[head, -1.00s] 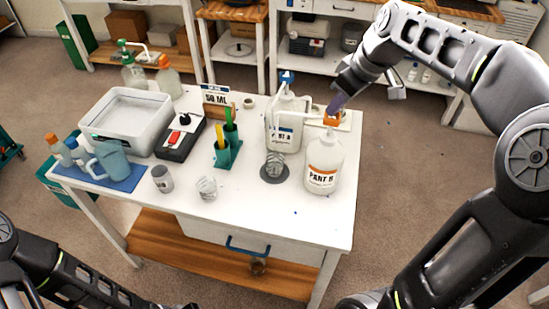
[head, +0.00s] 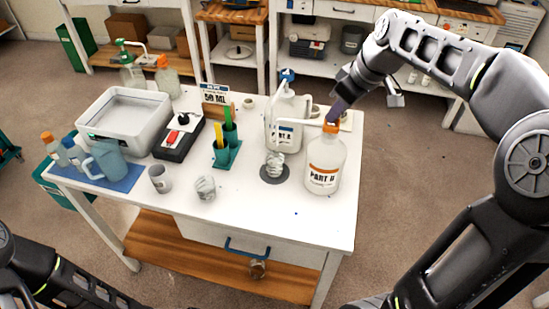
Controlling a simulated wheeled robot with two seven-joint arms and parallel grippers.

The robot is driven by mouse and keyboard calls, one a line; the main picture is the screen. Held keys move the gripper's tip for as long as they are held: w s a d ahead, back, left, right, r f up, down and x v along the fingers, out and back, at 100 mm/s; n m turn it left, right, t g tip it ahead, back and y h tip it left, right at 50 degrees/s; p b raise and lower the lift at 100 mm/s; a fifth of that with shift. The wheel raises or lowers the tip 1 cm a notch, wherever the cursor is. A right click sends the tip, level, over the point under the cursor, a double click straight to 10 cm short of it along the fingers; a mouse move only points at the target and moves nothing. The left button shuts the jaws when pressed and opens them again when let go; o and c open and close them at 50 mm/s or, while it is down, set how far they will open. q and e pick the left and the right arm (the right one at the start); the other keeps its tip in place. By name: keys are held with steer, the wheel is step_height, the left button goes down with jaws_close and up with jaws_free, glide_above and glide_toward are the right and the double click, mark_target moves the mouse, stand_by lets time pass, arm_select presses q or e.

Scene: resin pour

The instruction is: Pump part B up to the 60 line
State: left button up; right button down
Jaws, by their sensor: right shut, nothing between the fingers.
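The part B bottle (head: 324,165), white with an orange collar and label, stands upright at the table's right side. Its orange pump head (head: 331,128) sits low on the neck, with a pale spout pointing left. A clear ribbed cup (head: 275,163) stands on a dark round disc (head: 274,175) left of the bottle, roughly below the spout. Its liquid level and lines are too small to read. My right gripper (head: 337,108) is shut and empty, fingers pointing down at the top of the pump head, apparently touching it. My left arm shows at lower left, its gripper out of view.
A part A jug (head: 287,118) with a blue pump stands just behind the cup. The table's front right is clear.

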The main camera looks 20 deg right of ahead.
steer(key=shift+r+p, duration=1.3)
steer(key=shift+r, duration=0.4)
